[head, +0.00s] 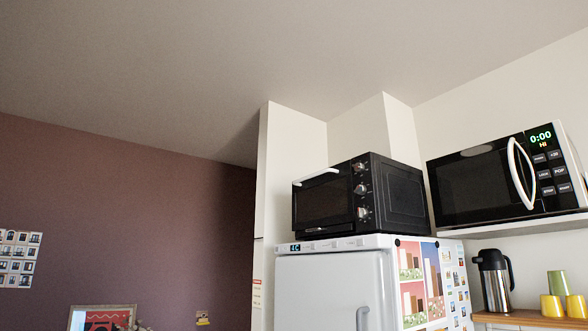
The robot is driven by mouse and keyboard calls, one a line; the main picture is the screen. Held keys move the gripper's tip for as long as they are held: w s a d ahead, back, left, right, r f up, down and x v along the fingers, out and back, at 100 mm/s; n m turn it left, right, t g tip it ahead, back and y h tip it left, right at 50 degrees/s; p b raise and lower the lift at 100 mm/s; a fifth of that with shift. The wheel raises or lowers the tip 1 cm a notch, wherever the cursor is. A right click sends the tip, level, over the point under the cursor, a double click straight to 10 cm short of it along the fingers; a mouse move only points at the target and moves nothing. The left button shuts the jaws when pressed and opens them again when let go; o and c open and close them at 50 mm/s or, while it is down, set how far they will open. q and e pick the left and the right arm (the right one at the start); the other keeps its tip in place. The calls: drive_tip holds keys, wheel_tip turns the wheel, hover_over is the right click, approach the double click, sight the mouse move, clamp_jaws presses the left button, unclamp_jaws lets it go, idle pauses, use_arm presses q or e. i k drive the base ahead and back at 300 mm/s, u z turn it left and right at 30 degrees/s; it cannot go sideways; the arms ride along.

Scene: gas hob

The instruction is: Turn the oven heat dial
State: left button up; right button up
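A black toaster oven (322,199) with a white handle (316,177) stands on top of the white fridge, right of the middle in the head view. Several round dials run down the right side of its front: an upper dial (360,167), a middle dial (361,189) and a lower dial (363,212). The markings are too small to read, so I cannot tell which is the heat dial. The oven door looks shut. Neither gripper shows in the head view.
The white fridge (334,280) stands under the oven, with pictures on its side. A microwave (483,180) sits on a shelf at the right. A steel flask (493,280) and several cups (557,284) stand on a wooden counter (519,317) below it.

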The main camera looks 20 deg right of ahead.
sight(359, 167)
drive_tip(key=u, duration=0.15)
drive_tip(key=i, duration=2.35)
drive_tip(key=z, duration=0.25)
